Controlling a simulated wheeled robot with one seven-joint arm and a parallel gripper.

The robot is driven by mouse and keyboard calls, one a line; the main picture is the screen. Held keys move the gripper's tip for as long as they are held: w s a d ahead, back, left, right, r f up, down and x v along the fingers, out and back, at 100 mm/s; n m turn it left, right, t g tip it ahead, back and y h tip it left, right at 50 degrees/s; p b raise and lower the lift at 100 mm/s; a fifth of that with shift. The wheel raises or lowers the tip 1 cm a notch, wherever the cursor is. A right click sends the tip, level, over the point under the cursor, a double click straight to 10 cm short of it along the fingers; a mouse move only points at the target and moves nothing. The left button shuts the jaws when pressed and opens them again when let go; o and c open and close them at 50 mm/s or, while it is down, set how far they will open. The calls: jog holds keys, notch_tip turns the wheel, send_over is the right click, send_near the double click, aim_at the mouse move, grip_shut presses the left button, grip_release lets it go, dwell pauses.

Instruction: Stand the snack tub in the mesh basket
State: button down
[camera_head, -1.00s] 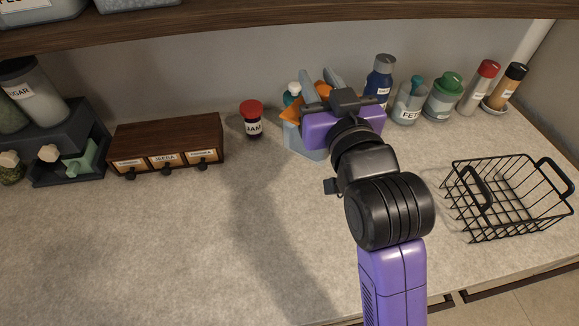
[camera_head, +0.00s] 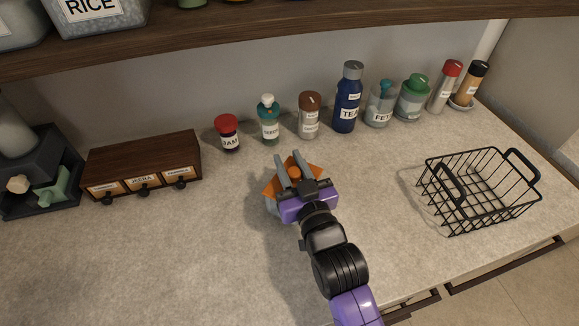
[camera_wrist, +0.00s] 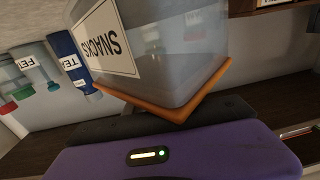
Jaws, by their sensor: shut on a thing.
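The snack tub is a clear box with an orange lid and a SNACKS label; it fills the middle of the wrist view (camera_wrist: 190,50). In the head view its orange lid (camera_head: 314,170) shows around my gripper (camera_head: 294,172), which is shut on the tub. My gripper hides much of the tub there, so I cannot tell how high it is above the counter. The mesh basket (camera_head: 483,206) is a black wire basket with two raised handles, on the counter to the right. It looks empty, and the tub is well apart from it.
A wooden drawer box (camera_head: 150,165) stands left. Counter between tub and basket is clear.

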jog(key=shift+f, duration=0.85)
jog(key=shift+f, duration=0.1)
jog(key=c, duration=1.1)
grip_release()
jog(key=shift+f, duration=0.1)
